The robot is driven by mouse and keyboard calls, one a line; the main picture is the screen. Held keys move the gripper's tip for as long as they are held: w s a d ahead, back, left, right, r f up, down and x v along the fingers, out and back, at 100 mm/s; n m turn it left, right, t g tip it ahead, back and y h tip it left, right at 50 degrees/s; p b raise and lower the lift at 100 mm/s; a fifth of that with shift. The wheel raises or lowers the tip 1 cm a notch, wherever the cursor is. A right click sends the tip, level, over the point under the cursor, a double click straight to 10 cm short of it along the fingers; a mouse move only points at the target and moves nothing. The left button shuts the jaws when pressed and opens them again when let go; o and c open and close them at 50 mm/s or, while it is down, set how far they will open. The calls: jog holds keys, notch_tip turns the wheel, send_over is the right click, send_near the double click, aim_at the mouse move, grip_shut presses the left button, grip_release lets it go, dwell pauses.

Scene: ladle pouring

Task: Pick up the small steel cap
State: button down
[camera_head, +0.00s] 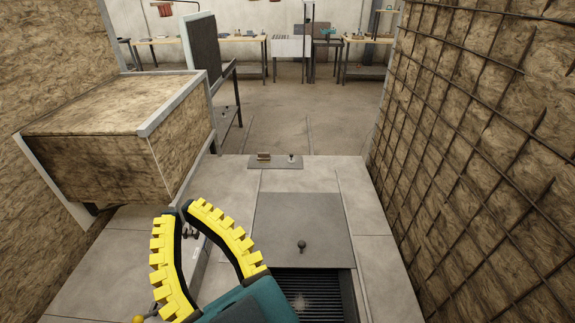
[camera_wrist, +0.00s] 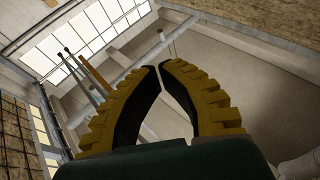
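A small light piece with a dark top (camera_head: 291,158) stands on a grey plate (camera_head: 275,165) on the pale floor, in the middle of the head view. It may be the small steel cap, but it is too small to tell. A dark round knob (camera_head: 301,245) sits on a flat grey cover nearer to me. My gripper (camera_head: 189,205) is at the lower left of the head view, well short of the plate. Its curved yellow fingers nearly meet at the tips with nothing held. The wrist view shows the fingers (camera_wrist: 156,67) against ceiling and windows.
A brown wooden block (camera_head: 264,156) lies on the plate. The grey cover (camera_head: 285,220) borders a dark grate (camera_head: 315,292). A large clad box (camera_head: 120,120) stands left, and a mesh-covered wall (camera_head: 480,150) rises right. Small fittings (camera_head: 187,233) show between my fingers.

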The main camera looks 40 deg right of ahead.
dwell(0.4)
jog(key=c, duration=0.7)
grip_release()
jog(key=shift+c, duration=0.2)
jog(key=shift+w, duration=0.1)
